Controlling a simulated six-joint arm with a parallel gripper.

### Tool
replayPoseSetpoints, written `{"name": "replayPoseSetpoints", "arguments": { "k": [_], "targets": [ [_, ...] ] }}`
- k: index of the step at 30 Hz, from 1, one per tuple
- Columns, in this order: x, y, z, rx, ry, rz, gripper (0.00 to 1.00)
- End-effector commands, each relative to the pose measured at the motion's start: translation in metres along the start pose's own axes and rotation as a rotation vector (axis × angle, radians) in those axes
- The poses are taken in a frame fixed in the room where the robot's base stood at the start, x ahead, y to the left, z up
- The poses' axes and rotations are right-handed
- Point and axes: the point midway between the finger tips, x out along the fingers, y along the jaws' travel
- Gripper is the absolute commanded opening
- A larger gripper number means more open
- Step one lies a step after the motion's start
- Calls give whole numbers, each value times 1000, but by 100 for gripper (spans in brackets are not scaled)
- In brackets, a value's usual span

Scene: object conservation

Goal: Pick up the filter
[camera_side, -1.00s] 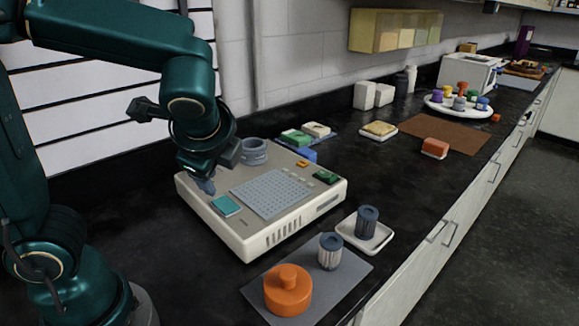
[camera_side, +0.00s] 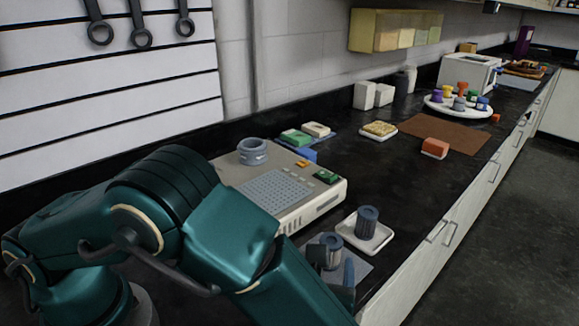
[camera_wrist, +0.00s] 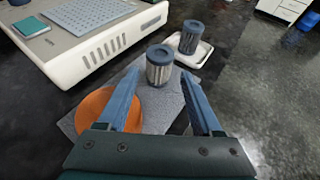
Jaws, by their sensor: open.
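One filter (camera_side: 331,247), a ribbed cylinder with a blue-grey cap, stands upright on a grey mat (camera_wrist: 167,98). It also shows in the wrist view (camera_wrist: 159,66), just beyond and between my fingertips. A second, similar filter (camera_side: 367,222) stands upright in a white dish (camera_side: 384,240); it shows in the wrist view too (camera_wrist: 190,37). My gripper (camera_wrist: 164,83) is open and empty, with its fingers to either side of the line to the nearer filter.
An orange round lidded piece (camera_wrist: 95,108) lies on the mat under my left finger. A beige device (camera_side: 318,205) with a grey grid plate and a grey ring (camera_side: 252,152) stands behind.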

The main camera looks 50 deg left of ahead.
Motion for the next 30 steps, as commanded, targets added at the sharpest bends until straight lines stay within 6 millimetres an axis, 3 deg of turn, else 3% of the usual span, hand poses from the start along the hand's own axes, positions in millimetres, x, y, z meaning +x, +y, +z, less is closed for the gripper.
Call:
{"name": "replayPoseSetpoints", "arguments": {
  "k": [13, 23, 25, 28, 29, 30],
  "targets": [
    [60, 1, 0, -2, 3, 5, 66],
    [68, 1, 0, -3, 3, 1, 66],
    [68, 1, 0, -3, 3, 1, 47],
    [68, 1, 0, -3, 3, 1, 9],
    [68, 1, 0, -3, 3, 1, 0],
    [68, 1, 0, -3, 3, 1, 0]
  ]
}}
